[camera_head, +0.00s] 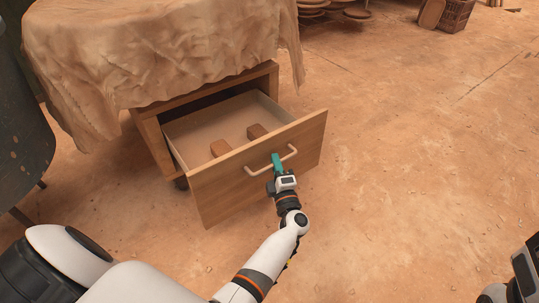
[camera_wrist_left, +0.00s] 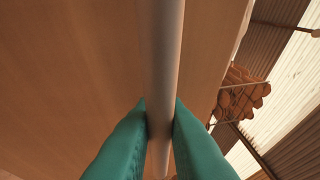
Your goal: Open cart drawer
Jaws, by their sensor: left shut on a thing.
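The cart (camera_head: 152,131) stands at the upper left of the head view, a cloth draped over its top. Its drawer (camera_head: 222,188) is pulled out, and the inside shows. My left gripper (camera_head: 277,161) has green fingers and is shut on the pale bar handle (camera_head: 261,169) of the drawer front. In the left wrist view the handle (camera_wrist_left: 164,60) runs between both green fingers (camera_wrist_left: 160,122). My right gripper cannot be made out; only part of that arm shows at the lower right.
A dark speckled object (camera_head: 25,140) stands at the left edge, close to the cart. A wicker basket (camera_head: 455,14) and several round wooden pieces (camera_head: 330,10) are at the back. The sandy floor (camera_head: 420,150) right of the drawer is clear.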

